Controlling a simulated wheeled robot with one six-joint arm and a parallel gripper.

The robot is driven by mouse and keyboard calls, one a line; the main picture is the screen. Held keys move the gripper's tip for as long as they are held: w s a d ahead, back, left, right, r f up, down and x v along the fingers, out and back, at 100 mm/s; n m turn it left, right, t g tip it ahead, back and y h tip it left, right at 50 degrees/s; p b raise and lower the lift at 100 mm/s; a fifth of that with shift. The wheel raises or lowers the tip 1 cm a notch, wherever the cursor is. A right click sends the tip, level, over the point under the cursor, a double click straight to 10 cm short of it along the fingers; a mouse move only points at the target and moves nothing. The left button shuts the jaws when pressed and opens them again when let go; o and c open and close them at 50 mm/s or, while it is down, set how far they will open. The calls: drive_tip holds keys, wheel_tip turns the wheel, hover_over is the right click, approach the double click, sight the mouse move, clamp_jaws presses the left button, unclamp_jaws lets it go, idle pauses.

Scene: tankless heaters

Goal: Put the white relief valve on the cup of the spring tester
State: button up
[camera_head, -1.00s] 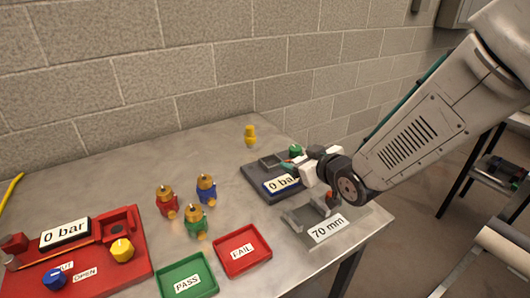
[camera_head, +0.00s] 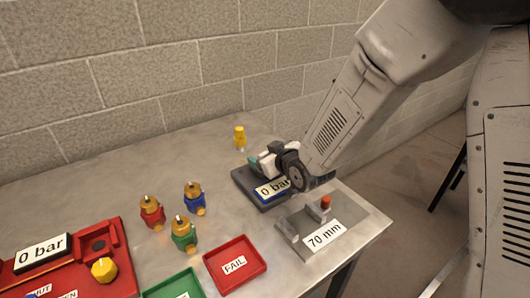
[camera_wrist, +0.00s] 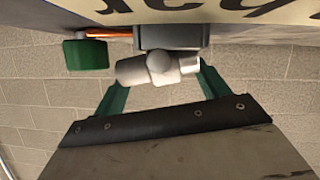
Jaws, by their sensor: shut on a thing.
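The white relief valve (camera_wrist: 158,68) is between the teal fingers of my gripper (camera_wrist: 160,76) in the wrist view, and the fingers are shut on it. It lies right beside a grey block (camera_wrist: 172,36) of the spring tester. I cannot tell whether they touch or whether this block is the cup. The spring tester (camera_head: 243,181) is the dark base with a "0 bar" display at the table's right side. In the head view my gripper (camera_head: 258,161) is over its back part and hides the cup. A green knob (camera_wrist: 86,54) shows beside the grey block.
A grey gauge marked "70 mm" (camera_head: 290,243) with a red-topped piece (camera_head: 325,203) stands in front. A yellow valve (camera_head: 239,137) stands behind. Red (camera_head: 152,212), blue (camera_head: 195,196) and green (camera_head: 184,234) valves stand left, with the red FAIL tray (camera_head: 234,282) nearer.

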drive_tip(key=o, duration=1.2)
drive_tip(key=shift+r, duration=0.1)
drive_tip(key=shift+f, duration=0.25)
drive_tip(key=v, duration=0.8)
drive_tip(key=shift+s+f, duration=0.1)
drive_tip(key=shift+f, duration=0.3)
